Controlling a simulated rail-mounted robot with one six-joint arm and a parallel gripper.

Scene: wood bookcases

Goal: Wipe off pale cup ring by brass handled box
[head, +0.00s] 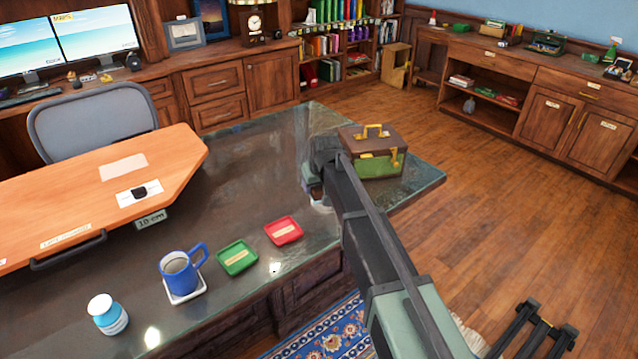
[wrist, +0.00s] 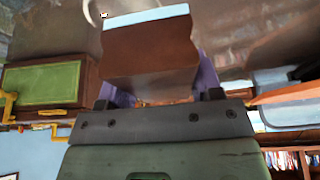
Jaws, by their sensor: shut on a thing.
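The brown box with the brass handle (head: 383,135) and green front (head: 375,165) stands on the dark glossy desk. It also shows at the left of the wrist view (wrist: 45,84). My gripper (head: 320,188) is beside the box, on its left. In the wrist view my gripper (wrist: 152,92) is shut on a brown block with a pale blue edge (wrist: 150,55), probably a wiper. A pale curved mark (wrist: 88,16), part of a ring, shows at the top of the wrist view, beyond the block's edge. In the head view my arm hides this spot. I cannot tell whether the block touches the desk.
A red tray (head: 284,231), a green tray (head: 237,258), a blue mug (head: 180,272) on a white coaster and a white-and-blue jar (head: 107,314) line the near edge. An orange raised board (head: 100,190) covers the left. The dark desk (head: 245,180) between is clear.

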